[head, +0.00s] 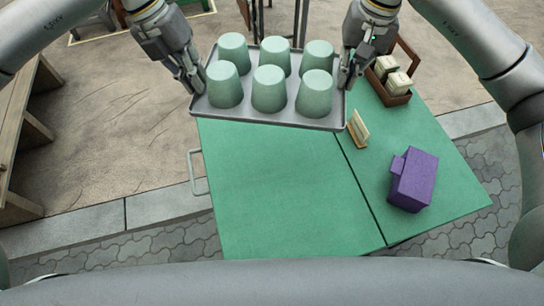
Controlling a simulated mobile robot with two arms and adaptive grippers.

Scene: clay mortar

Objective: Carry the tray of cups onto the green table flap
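A grey tray (275,119) carries several upside-down pale green cups, among them a front middle cup (269,89). The tray is held over the far edge of the green table, slightly tilted in the picture. The green table flap (275,185) is the left panel and its surface is bare. My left gripper (196,85) is at the tray's left edge, its fingers closed about the rim. My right gripper (346,80) is at the tray's right edge, its fingers likewise on the rim. The tray's gap above the table cannot be judged exactly.
On the right panel of the table (450,190) are a purple box (413,180), a small wooden card stand (358,129) and a brown caddy (396,97) with cream items. A metal handle (196,172) sticks out at the flap's left side. A wooden bench (25,125) stands at left.

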